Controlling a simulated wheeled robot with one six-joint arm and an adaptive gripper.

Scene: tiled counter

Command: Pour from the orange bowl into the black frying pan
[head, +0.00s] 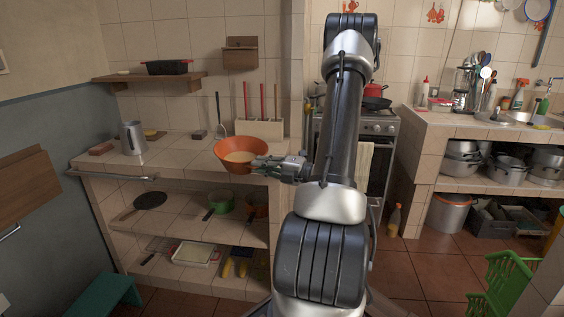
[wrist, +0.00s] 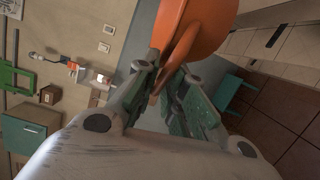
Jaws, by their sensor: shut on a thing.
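The orange bowl (head: 228,168) is at the front edge of the tiled counter, with pale contents inside. It looks roughly upright; I cannot tell whether it touches the counter. My gripper (head: 268,163) is shut on its right rim. In the wrist view the orange bowl (wrist: 212,30) fills the top, its near side between the fingers of my gripper (wrist: 168,75). A black frying pan (head: 150,201) lies on the shelf below the counter, at the left. Another dark pan (head: 376,104) is on the stove, partly beside my arm.
A metal jug (head: 133,138) stands on the counter at the left. A utensil holder (head: 258,130) stands behind the bowl. Green (head: 221,203) and orange (head: 256,205) pots sit on the shelf below. The stove (head: 385,124) is behind my arm. The counter's middle left is mostly clear.

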